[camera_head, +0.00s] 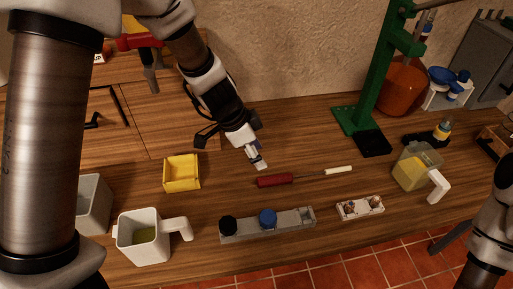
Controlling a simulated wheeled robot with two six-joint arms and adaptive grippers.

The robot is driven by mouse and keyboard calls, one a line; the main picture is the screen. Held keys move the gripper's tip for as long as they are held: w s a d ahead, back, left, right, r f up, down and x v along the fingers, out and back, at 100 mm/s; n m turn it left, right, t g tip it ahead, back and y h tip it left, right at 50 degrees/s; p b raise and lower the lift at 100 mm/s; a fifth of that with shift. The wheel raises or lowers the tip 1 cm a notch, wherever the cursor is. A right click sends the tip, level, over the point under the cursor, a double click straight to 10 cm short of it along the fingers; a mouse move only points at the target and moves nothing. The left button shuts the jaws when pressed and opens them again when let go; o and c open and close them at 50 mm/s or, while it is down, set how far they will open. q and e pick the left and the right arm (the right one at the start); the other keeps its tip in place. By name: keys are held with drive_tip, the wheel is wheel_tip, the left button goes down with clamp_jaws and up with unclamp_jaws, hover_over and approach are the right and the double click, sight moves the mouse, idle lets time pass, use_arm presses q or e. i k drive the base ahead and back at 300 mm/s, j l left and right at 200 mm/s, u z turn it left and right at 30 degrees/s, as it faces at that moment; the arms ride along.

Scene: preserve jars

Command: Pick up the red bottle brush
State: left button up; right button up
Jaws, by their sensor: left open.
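The red bottle brush (275,181) lies flat on the wooden worktop near the middle. Its red handle is at the left, a thin dark shaft runs right, and a pale head forms the right end. My left gripper (258,163) is open, just above and behind the handle in the picture, pointing down. It looks empty and apart from the brush. Its fingers are small here and partly overlap each other.
A yellow tray (182,173) stands left of the gripper. A grey holder (268,225) with black and blue lids and a small white rack (360,207) lie in front of the brush. A green press stand (378,80) rises behind right. A jug (145,237) stands front left.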

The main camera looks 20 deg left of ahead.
sight(306, 175)
drive_tip(key=k, duration=1)
